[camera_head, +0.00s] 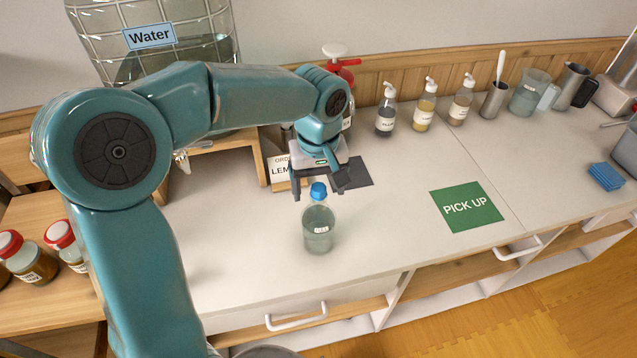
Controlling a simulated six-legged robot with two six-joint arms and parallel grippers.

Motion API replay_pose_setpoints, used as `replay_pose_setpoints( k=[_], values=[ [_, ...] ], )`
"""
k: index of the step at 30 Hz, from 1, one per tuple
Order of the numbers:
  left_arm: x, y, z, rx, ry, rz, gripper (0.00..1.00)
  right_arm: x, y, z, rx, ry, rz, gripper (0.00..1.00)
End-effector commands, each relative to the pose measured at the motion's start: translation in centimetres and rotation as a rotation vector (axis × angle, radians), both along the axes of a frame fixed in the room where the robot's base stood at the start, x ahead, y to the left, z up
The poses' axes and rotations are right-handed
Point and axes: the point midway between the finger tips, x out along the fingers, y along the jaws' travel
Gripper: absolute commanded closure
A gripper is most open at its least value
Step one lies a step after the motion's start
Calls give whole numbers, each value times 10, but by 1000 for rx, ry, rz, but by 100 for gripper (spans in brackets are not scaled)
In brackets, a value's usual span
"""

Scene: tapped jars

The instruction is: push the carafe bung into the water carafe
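The water carafe (318,232) is a clear bottle with a small white label, upright on the pale counter near its front edge. The blue carafe bung (318,190) sits at the top of its neck; I cannot tell how deep it is. My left gripper (320,188) points down at the bung's height in the picture. Its two dark fingers are apart, one to each side of the bung, with gaps showing between. Whether it is directly over the carafe or a little behind is unclear. My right gripper is not in view.
A large water tank (150,35) stands at the back left, partly behind my arm. A green PICK UP mat (466,207) lies to the right. Several pump bottles (424,105) line the back wall. Blue cloths (606,177) lie far right. The counter between carafe and mat is clear.

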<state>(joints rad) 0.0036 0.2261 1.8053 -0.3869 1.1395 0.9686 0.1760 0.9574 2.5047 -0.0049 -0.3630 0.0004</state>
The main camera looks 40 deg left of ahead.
Motion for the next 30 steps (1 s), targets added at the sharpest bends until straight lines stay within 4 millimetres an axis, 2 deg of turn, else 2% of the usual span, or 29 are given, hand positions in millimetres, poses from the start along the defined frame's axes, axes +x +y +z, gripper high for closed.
replay_pose_setpoints(
  k=[16,30],
  values=[
    [0,0,1,0,0,0,21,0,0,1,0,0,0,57],
    [0,0,15,0,-1,0,21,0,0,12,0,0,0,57]
  ],
)
